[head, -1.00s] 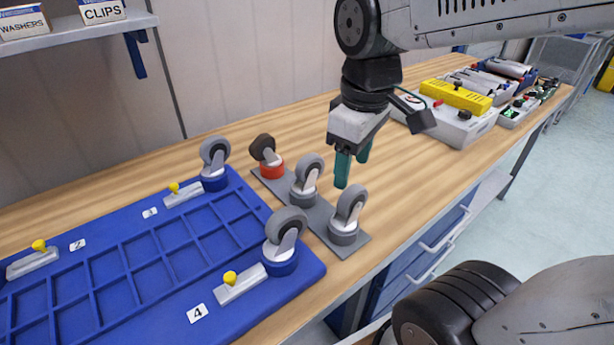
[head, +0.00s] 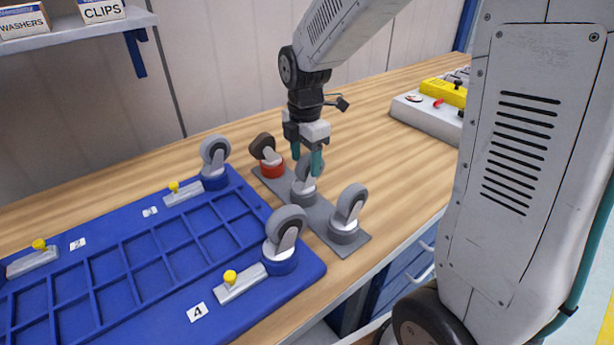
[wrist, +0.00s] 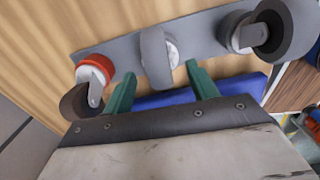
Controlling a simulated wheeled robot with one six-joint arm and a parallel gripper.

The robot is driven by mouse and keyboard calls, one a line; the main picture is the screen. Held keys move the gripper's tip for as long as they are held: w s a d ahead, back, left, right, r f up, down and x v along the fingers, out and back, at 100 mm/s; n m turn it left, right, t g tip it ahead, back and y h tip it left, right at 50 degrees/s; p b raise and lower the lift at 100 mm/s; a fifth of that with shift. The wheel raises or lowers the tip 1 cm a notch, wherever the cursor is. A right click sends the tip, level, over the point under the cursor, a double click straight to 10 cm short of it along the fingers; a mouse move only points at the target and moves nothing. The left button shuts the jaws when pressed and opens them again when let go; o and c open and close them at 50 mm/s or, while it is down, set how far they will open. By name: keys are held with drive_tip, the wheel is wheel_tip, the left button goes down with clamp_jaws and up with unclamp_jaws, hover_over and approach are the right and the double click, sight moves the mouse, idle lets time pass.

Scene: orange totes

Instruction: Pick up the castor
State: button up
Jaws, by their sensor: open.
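A grey strip (head: 327,231) on the bench carries three castors. The far one has a red base and dark wheel (head: 270,168); the middle (head: 304,192) and near (head: 346,226) ones are grey. My gripper (head: 306,160) is open and empty, pointing down over the middle castor, its fingers partly hiding that wheel. In the wrist view the middle castor (wrist: 156,58) shows between the two green fingertips (wrist: 160,69), one on each side; contact cannot be told. The red-based castor (wrist: 96,69) is at left and the near grey castor (wrist: 265,30) at right.
A blue tray (head: 160,285) with compartments lies left of the strip. Grey castors in blue cups stand at its far corner (head: 214,168) and near corner (head: 284,240). A shelf with boxes is at upper left. A grey box (head: 428,115) stands behind right; bare bench lies between.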

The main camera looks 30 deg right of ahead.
sight(307, 173)
drive_tip(key=f, duration=0.4)
drive_tip(key=shift+d+f, duration=0.2)
drive_tip(key=shift+f, duration=0.1)
clamp_jaws()
wheel_tip(307, 173, up, 10)
drive_tip(key=shift+r, duration=0.1)
